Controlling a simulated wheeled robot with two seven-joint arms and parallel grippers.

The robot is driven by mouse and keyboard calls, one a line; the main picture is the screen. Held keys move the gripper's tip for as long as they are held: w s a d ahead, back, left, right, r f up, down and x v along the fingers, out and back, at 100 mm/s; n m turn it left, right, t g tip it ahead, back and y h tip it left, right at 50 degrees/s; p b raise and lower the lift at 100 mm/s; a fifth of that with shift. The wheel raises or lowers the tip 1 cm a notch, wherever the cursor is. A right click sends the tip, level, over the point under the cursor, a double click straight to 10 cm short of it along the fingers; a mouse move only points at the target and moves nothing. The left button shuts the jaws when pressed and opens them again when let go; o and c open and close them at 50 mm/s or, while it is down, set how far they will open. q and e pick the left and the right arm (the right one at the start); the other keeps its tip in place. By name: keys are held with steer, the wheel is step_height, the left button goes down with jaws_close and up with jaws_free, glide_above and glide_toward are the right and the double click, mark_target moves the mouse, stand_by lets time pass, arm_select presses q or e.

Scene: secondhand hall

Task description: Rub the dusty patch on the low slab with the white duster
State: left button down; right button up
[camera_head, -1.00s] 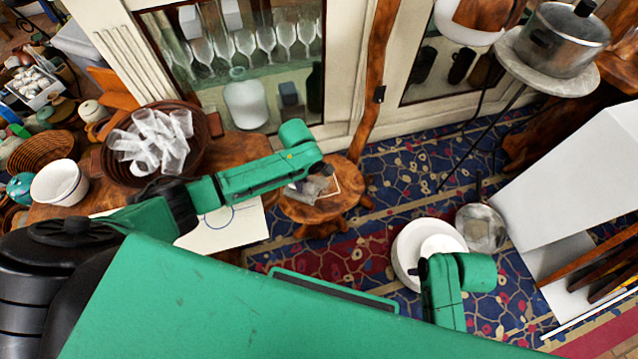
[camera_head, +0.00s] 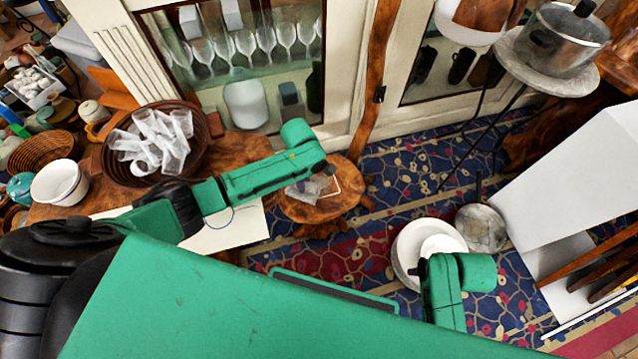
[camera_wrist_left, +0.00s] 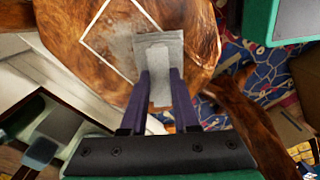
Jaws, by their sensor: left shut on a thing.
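The low slab is a round brown wooden top (camera_head: 299,210) on short legs, standing on the carpet. In the left wrist view its top (camera_wrist_left: 75,70) carries a thin white outline around a greyish, speckled dusty patch (camera_wrist_left: 117,40). My left gripper (camera_wrist_left: 160,84) is shut on the white duster (camera_wrist_left: 160,48), a pale grey-white block between its dark purple fingers. The duster lies over the patch's right part and hides some of it; I cannot tell whether it touches the wood. In the head view my left wrist covers part of the slab. My right gripper is not visible.
A brown table with a basket of clear cups (camera_head: 152,140) and a white bowl (camera_head: 60,183) stands left. A glass-fronted cabinet (camera_head: 250,60) is behind the slab. White plates (camera_head: 408,243) and a metal pan (camera_head: 481,228) lie on the carpet to the right.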

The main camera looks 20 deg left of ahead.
mark_target(321, 184)
arm_select(q)
steer(key=shift+w+d, duration=0.5)
steer(key=shift+d, duration=0.35)
steer(key=shift+w+d, duration=0.55)
steer(key=shift+d, duration=0.35)
steer(key=shift+w+d, duration=0.5)
steer(key=shift+d, duration=0.35)
steer(key=shift+w, duration=0.1)
steer(key=shift+w+d, duration=0.2)
steer(key=shift+d, duration=0.2)
steer(key=shift+s+a, duration=0.2)
steer(key=shift+a, duration=0.15)
steer(key=shift+s+a, duration=0.3)
steer(key=shift+a, duration=0.15)
steer(key=shift+d, duration=0.1)
